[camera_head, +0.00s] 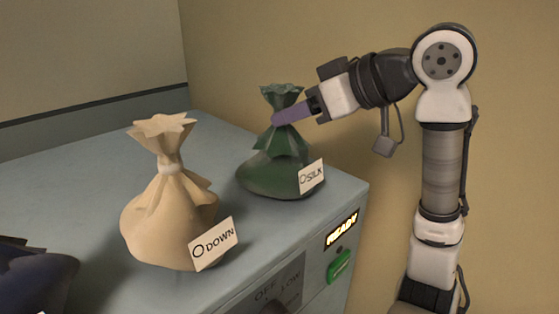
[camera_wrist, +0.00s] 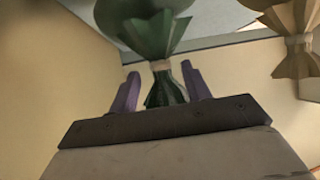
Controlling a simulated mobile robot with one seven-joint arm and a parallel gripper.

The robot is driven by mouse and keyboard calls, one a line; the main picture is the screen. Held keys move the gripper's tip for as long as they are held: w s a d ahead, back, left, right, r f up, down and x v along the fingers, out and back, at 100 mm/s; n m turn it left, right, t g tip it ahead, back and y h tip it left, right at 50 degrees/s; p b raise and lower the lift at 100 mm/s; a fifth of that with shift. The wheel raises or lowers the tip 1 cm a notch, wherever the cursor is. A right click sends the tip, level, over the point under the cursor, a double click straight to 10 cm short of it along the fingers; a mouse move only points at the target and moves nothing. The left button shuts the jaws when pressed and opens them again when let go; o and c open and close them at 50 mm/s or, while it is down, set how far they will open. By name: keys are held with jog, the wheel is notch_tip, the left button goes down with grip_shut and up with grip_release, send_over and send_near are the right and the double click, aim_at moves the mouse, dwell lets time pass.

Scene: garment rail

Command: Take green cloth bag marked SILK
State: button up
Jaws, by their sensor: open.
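The green cloth bag (camera_head: 272,176) with a white tag reading SILK (camera_head: 311,177) stands upright near the right edge of the grey cabinet top. Its gathered neck is at the height of my gripper (camera_head: 283,116). In the wrist view my gripper (camera_wrist: 161,88) is open, with one purple finger on each side of the green bag's neck (camera_wrist: 163,86). The fingers look apart from the cloth. In the head view a finger hides part of the neck.
A beige cloth bag (camera_head: 168,215) tagged DOWN stands to the left on the cabinet top (camera_head: 80,195); it also shows in the wrist view (camera_wrist: 290,30). A dark blue thing (camera_head: 35,278) is at lower left. The cabinet front has a lit READY sign (camera_head: 342,229) and a green switch (camera_head: 339,266).

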jog(key=shift+p+x, duration=0.55)
jog(key=shift+x, duration=1.25)
jog(key=shift+s, duration=0.1)
grip_shut()
